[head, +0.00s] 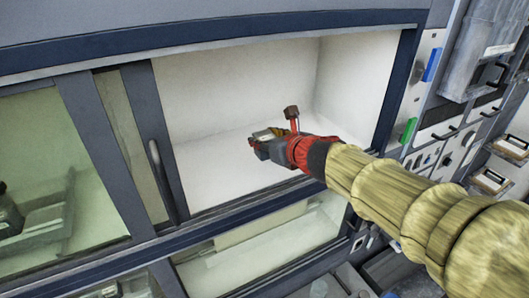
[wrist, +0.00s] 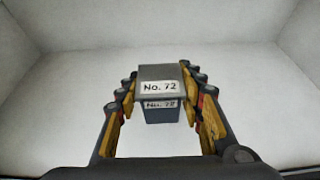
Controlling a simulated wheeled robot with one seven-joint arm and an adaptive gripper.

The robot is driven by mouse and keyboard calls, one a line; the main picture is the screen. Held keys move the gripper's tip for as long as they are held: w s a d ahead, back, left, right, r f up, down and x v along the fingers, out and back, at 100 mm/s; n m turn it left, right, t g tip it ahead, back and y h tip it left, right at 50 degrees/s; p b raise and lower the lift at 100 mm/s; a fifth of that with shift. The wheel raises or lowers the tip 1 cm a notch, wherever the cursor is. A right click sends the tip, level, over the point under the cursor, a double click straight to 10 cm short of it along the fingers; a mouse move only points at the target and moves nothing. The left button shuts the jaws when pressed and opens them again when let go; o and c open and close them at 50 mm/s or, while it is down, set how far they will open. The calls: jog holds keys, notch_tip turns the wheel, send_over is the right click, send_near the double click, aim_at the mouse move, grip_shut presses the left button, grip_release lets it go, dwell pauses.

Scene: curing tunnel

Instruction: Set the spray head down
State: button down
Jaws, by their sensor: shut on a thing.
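My gripper (head: 266,142) reaches into a white, open compartment (head: 225,170) in the head view. In the wrist view my gripper (wrist: 161,95) is shut on a grey block labelled "No. 72" (wrist: 160,72), which I take to be the spray head. In the head view the held spray head (head: 262,135) is small and partly hidden by the gripper. I cannot tell whether it touches the compartment floor.
The compartment's floor and walls look bare. A dark frame edges the opening, with a door handle (head: 155,165) at its left. A glazed bay (head: 45,190) lies further left, and a lower bay (head: 265,245) below. Switches and drawers (head: 445,130) stand at the right.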

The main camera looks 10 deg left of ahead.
jog(key=shift+w+f+b, duration=0.1)
jog(key=shift+f+b, duration=0.4)
jog(key=shift+f, duration=1.1)
jog(key=shift+f, duration=0.15)
jog(key=c, duration=1.2)
grip_release()
jog(key=shift+o, duration=0.2)
